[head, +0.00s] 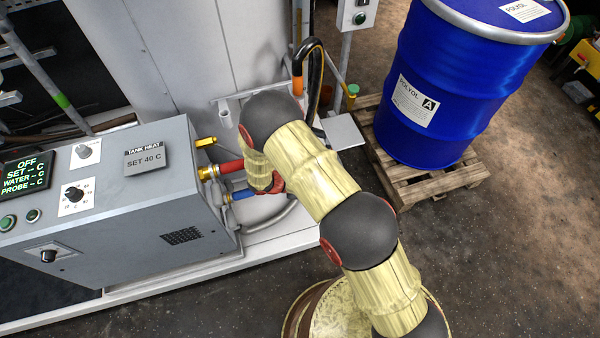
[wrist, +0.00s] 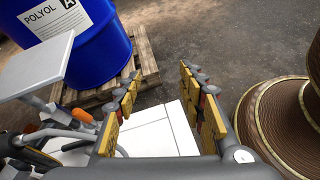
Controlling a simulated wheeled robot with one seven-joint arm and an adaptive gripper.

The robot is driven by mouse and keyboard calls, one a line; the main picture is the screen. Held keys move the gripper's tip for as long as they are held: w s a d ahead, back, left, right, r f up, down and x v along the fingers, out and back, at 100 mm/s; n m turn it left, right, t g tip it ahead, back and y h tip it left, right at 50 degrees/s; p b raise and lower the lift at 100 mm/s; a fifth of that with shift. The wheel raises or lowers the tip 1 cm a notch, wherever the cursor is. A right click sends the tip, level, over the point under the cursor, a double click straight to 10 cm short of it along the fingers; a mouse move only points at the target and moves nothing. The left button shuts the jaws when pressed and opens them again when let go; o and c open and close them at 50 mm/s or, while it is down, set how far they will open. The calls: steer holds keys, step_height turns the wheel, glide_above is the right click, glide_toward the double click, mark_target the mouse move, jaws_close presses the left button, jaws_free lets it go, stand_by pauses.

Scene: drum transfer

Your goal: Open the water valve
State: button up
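In the head view a yellow lever handle (head: 206,142) sticks out from the right side of the grey heater box (head: 150,215). Below it a brass fitting (head: 208,173) joins a red hose, with a blue hose under that. I take the yellow lever as the water valve's handle; its exact setting is hard to tell. My arm covers the area just right of the hoses, and my gripper is hidden there. In the wrist view my gripper (wrist: 160,72) is open, fingers wide apart, with nothing between them. The lever is not clearly visible in the wrist view.
A blue POLYOL drum (head: 455,85) stands on a wooden pallet (head: 425,185) at the back right. A black hose with an orange end (head: 298,85) rises behind my arm. Open floor lies in front of the pallet.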

steer(key=w+a+f+n+t, duration=0.5)
steer(key=w+f+n+t, duration=0.25)
steer(key=w+f, duration=0.2)
steer(key=w+a+f+n+t+y, duration=0.1)
steer(key=a+f+n+t+y, duration=0.65)
steer(key=a+f, duration=0.3)
steer(key=shift+h, duration=0.45)
steer(key=b+x, duration=0.2)
steer(key=x, duration=0.4)
steer(key=shift+w+f+b, duration=0.1)
steer(key=shift+w+b, duration=0.15)
steer(key=shift+b, duration=0.1)
steer(key=shift+w+d, duration=0.2)
steer(key=shift+w, duration=0.5)
steer(key=shift+c, duration=0.8)
jaws_close()
